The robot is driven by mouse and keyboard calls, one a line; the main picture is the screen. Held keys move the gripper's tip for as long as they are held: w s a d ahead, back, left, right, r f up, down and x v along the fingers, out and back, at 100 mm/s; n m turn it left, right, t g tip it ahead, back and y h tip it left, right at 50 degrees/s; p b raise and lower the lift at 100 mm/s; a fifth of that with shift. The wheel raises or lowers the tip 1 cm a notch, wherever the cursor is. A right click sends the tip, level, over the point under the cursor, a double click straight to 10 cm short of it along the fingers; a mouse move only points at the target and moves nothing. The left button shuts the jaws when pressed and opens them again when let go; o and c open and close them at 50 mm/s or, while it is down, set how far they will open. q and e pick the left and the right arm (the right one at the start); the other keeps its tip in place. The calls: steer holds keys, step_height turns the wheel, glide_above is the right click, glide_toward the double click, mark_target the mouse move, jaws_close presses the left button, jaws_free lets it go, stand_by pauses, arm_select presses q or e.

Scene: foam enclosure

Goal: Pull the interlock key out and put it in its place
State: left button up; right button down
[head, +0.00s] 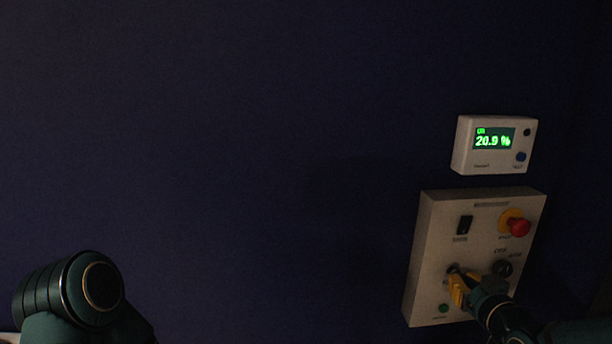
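A pale control box (425,270) is on the dark wall at the lower right. My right gripper (464,282) is at the lower part of its face, by the key switch. A small yellow piece (458,291), which looks like the interlock key or its tag, shows at the fingertips. The fingers and my wrist cover most of it, so I cannot tell whether they grip it or how far it sits in the lock. My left gripper is out of view; only my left arm shows at the lower left. I cannot make out the key's place for certain.
The box also bears a black rocker switch (464,225), a red stop button (519,227) on yellow, a dark round knob (503,268) and a green button (443,308). A white meter (465,148) reading 20.9 % hangs above. The wall to the left is bare.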

steer(key=shift+s+d+f, duration=0.1)
steer(key=shift+s+f, duration=0.05)
steer(key=shift+s, duration=0.5)
steer(key=shift+s+d+f+b, duration=0.1)
steer(key=shift+s+b, duration=0.05)
steer(key=shift+s, duration=0.8)
steer(key=shift+s+d+f+b, duration=0.1)
steer(key=shift+s+b, duration=0.05)
steer(key=shift+s, duration=0.75)
